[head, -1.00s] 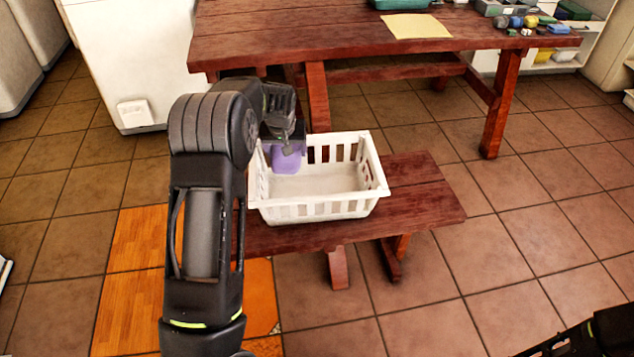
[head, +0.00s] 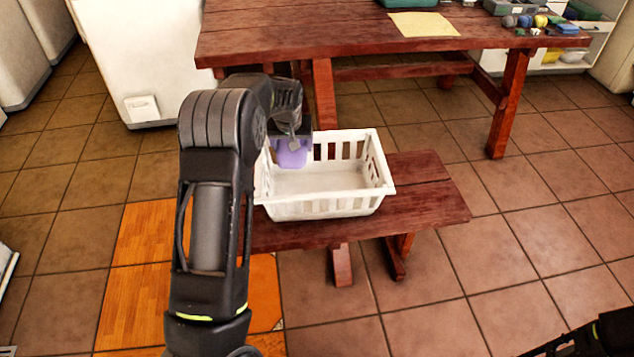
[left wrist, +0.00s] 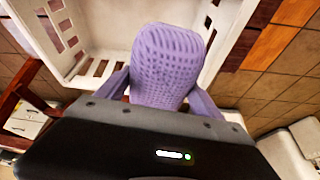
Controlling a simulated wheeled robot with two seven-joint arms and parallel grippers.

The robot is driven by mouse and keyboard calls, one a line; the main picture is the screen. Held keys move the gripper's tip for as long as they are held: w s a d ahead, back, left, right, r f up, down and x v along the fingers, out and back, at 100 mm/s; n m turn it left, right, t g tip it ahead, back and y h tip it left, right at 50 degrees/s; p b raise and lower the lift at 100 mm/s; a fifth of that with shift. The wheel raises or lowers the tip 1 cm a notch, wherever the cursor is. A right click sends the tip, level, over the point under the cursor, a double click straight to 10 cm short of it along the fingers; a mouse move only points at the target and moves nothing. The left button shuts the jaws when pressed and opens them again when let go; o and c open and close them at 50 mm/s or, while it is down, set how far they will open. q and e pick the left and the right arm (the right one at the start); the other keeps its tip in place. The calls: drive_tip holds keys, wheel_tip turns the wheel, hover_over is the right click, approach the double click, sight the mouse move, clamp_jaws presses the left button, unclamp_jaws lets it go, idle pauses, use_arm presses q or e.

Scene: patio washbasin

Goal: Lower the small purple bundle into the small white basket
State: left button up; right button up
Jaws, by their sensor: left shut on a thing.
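The small purple bundle (head: 291,156) is held by my left gripper (head: 290,145), which is shut on it. In the head view it shows at the left end of the white basket (head: 325,208), within the outline of its rim. In the left wrist view the bundle (left wrist: 168,62) has a woven texture and sits between the two fingers (left wrist: 160,95), with the basket (left wrist: 95,30) behind it. Whether the bundle touches the basket floor cannot be told. The basket has slatted walls and its visible floor is bare.
The basket stands on a red-brown wooden bench (head: 425,205). A larger wooden table (head: 310,38) behind it bears a yellow sheet (head: 423,24) and several small items at its right end. A white cabinet (head: 140,55) stands at the back left.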

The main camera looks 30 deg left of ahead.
idle(0.3)
use_arm(q)
drive_tip(key=b, duration=0.9)
approach(295, 187)
idle(1.2)
drive_tip(key=shift+s+d+f+b, duration=0.1)
drive_tip(key=shift+d+f+b, duration=0.05)
drive_tip(key=shift+f+b, duration=0.5)
drive_tip(key=shift+s+d+f+b, duration=0.15)
drive_tip(key=shift+f+b, duration=0.25)
drive_tip(key=shift+f, duration=0.5)
drive_tip(key=shift+d+f+b, duration=0.15)
drive_tip(key=shift+f+b, duration=0.4)
drive_tip(key=shift+f, duration=0.2)
idle(1.4)
drive_tip(key=o, duration=1.6)
drive_tip(key=shift+c, duration=0.2)
drive_tip(key=shift+r, duration=0.25)
drive_tip(key=p+v, duration=0.2)
drive_tip(key=v, duration=0.5)
drive_tip(key=shift+s, duration=0.2)
